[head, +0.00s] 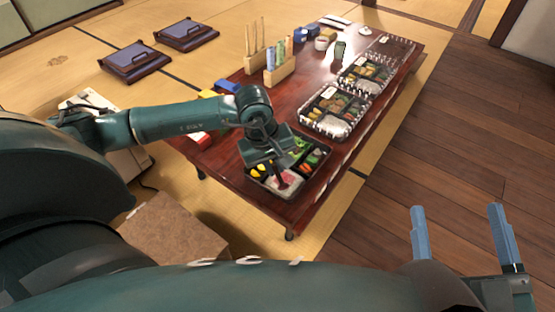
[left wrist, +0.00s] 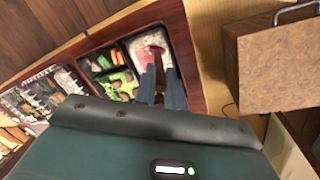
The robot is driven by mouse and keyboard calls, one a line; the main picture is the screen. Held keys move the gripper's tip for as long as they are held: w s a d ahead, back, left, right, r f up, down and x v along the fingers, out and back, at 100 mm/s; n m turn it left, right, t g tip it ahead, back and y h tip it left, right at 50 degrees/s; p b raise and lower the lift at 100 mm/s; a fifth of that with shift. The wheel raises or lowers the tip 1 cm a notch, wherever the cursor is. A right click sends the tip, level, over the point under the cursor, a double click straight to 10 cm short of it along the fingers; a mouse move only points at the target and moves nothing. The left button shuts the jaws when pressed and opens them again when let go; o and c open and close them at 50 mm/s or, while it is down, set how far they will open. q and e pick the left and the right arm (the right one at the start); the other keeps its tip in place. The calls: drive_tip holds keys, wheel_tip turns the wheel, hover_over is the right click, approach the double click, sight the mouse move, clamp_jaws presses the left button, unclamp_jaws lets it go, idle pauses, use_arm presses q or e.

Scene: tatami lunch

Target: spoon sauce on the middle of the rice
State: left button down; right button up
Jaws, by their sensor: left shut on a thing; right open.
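The nearest bento box (head: 262,184) is black with compartments and lies at the table's near end. Its white rice (head: 278,187) fills the near compartment, and a red patch of sauce (head: 290,178) shows on it. The rice also shows in the left wrist view (left wrist: 137,43). My left gripper (head: 277,166) is over this box, fingers pointing down. In the left wrist view it is shut on a thin brown spoon (left wrist: 158,66), whose tip reaches the red patch; whether it touches is unclear. My right gripper (head: 465,236) is open and empty, over the wooden floor away from the table.
Two more bento boxes (head: 335,111) (head: 368,72) stand farther along the low dark table (head: 318,188). Wooden holders (head: 279,73) with upright items stand at its far left side. A brown box (head: 172,228) is on the floor left of the table. Floor at right is clear.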

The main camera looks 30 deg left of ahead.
use_arm(q)
drive_tip(key=shift+s+a+f, duration=0.15)
drive_tip(key=shift+s+f, duration=0.35)
drive_tip(key=shift+s, duration=0.1)
use_arm(e)
drive_tip(key=f, duration=0.3)
drive_tip(key=shift+w+a+f+g, duration=0.15)
drive_tip(key=shift+a+f+g, duration=0.1)
drive_tip(key=shift+a+g, duration=0.15)
use_arm(q)
drive_tip(key=shift+w+r+p, duration=0.2)
drive_tip(key=shift+r+p, duration=1.25)
drive_tip(key=shift+r, duration=0.6)
drive_tip(key=shift+r+p, duration=1.2)
drive_tip(key=shift+r, duration=0.65)
use_arm(e)
drive_tip(key=shift+w+d+r, duration=0.1)
drive_tip(key=shift+d+r, duration=0.05)
drive_tip(key=shift+r, duration=2.55)
